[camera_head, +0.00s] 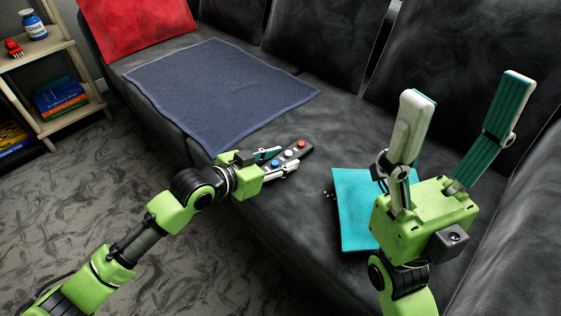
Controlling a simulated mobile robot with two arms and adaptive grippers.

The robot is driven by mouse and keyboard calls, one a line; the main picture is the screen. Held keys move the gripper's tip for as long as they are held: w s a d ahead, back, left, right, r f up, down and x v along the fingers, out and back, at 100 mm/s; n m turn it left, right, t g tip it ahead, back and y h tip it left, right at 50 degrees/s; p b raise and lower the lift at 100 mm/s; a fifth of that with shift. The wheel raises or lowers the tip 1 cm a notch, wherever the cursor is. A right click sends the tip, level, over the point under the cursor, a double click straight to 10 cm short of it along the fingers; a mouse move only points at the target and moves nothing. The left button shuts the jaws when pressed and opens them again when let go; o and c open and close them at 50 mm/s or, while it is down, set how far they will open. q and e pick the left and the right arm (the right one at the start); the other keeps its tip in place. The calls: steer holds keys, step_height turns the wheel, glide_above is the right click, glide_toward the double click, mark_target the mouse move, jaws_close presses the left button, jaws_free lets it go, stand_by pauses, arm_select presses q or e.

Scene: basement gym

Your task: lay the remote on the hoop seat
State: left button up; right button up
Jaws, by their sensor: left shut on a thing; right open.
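The remote (298,149) is dark and slim with red, white and blue buttons. My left gripper (277,162) is shut on it, its fingers on the remote's near-left part, over the dark sofa seat (290,210). I cannot tell whether the remote touches the seat. My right gripper (468,88) is open and empty, its two fingers spread wide and pointing up, at the right of the view. No hoop-shaped seat can be made out.
A wooden shelf (50,50) stands at the far left.

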arm_select(q)
steer(key=shift+f, duration=0.1)
steer(key=o, duration=1.2)
